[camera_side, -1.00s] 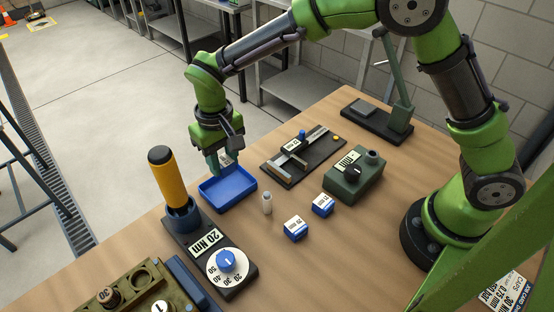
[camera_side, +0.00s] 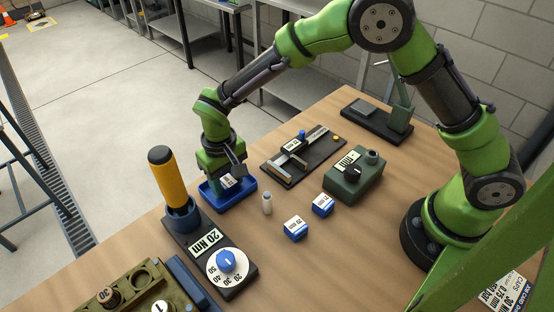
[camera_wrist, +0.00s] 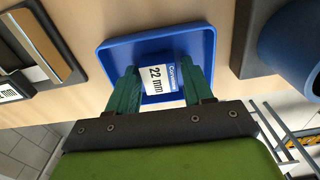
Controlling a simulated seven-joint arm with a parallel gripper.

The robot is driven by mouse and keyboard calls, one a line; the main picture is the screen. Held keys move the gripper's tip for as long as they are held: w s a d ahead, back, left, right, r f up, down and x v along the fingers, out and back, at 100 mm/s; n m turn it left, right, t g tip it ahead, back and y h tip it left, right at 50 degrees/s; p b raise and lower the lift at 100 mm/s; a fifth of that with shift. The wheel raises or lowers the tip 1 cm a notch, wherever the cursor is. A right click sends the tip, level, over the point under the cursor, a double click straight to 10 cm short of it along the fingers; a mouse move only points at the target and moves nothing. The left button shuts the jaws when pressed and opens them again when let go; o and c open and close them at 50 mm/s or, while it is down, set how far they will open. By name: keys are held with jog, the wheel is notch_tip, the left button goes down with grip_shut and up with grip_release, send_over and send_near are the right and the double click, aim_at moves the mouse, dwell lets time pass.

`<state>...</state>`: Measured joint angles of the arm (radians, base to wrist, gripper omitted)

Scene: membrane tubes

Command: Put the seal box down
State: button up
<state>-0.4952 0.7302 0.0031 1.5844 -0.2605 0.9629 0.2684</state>
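The seal box (camera_wrist: 160,78), blue and white and marked "22 mm", is between the two teal fingers of my gripper (camera_wrist: 161,88) in the wrist view. The fingers meet its two sides, so my gripper looks shut on it. The box is inside the blue tray (camera_wrist: 111,58). In the side view my gripper (camera_side: 225,186) reaches down into the tray (camera_side: 216,207), and the box's white label (camera_side: 228,181) shows beside the fingers. The box's underside is hidden, so I cannot tell whether it touches the tray floor.
A torque tool with a yellow handle (camera_side: 167,176) stands just left of the tray. A small pale vial (camera_side: 267,203) and two blue-white boxes (camera_side: 295,228) (camera_side: 322,205) stand to the right. A dark caliper board (camera_side: 303,156) lies behind. Bare wood lies between them.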

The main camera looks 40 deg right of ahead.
aim_at(227, 181)
jog(key=shift+o, duration=0.8)
jog(key=s+d+r+t+y, duration=0.1)
jog(key=d+r, duration=0.2)
jog(key=r, duration=0.6)
jog(key=s+d+r, duration=0.1)
jog(key=d+r, duration=0.2)
jog(key=r, duration=0.7)
jog(key=s+d+r+m+t, duration=0.2)
jog(key=s+d+t, duration=0.1)
jog(key=s+d, duration=0.3)
jog(key=s+d+r+m+t+y, duration=0.1)
jog(key=s+d+r+t, duration=0.1)
jog(key=s+d, duration=0.5)
jog(key=s+t, duration=0.1)
jog(key=s, duration=0.2)
jog(key=shift+d+r+m, duration=0.2)
jog(key=shift+r+m, duration=0.05)
jog(key=shift+m, duration=0.15)
